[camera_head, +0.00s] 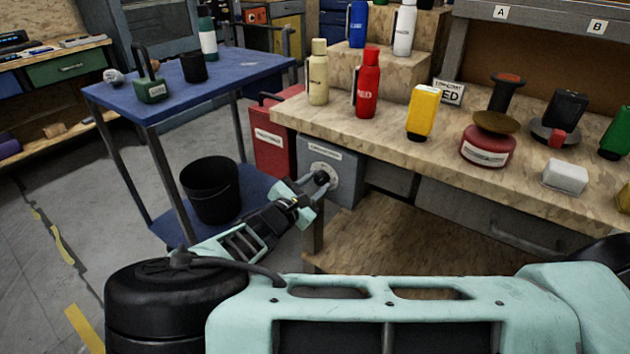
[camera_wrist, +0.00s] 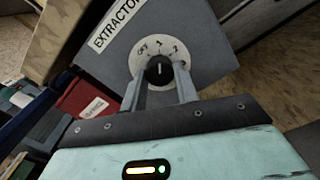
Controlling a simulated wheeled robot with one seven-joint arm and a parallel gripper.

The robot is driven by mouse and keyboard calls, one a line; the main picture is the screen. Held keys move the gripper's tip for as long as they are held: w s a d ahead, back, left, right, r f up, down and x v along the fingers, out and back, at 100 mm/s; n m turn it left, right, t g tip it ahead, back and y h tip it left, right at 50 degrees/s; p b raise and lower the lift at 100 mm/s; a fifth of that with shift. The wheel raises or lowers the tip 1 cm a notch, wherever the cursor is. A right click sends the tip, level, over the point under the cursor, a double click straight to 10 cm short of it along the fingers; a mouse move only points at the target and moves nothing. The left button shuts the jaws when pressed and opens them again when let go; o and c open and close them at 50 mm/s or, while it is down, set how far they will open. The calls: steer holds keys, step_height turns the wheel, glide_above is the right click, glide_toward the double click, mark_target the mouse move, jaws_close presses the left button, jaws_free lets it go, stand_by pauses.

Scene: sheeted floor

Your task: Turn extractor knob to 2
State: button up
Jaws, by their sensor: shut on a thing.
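The extractor box (camera_head: 345,187) is a grey box under the left end of the workbench. Its label, partly cut off, reads "EXTRACTO" in the wrist view (camera_wrist: 205,35). A round white dial on its face carries the marks OFF, 1, 2 and a further mark at the right. The black extractor knob (camera_wrist: 158,70) sits at the dial's centre, its white line pointing roughly up, near the 1. My gripper (camera_wrist: 159,82) has one finger on each side of the knob and is shut on it. In the head view my gripper (camera_head: 318,186) is at the box front.
A red box (camera_head: 272,140) stands just left of the extractor box. A blue cart (camera_head: 190,85) with a black bucket (camera_head: 210,190) is further left. The workbench top (camera_head: 385,125) above holds bottles and other items.

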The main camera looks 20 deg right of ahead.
steer(key=m, duration=0.3)
steer(key=shift+m, duration=0.3)
steer(key=shift+m+p, duration=0.3)
steer(key=shift+m, duration=1.6)
steer(key=o, duration=1)
steer(key=shift+s+a, duration=0.1)
steer(key=shift+a, duration=0.05)
steer(key=v, duration=1.7)
steer(key=shift+s, duration=0.1)
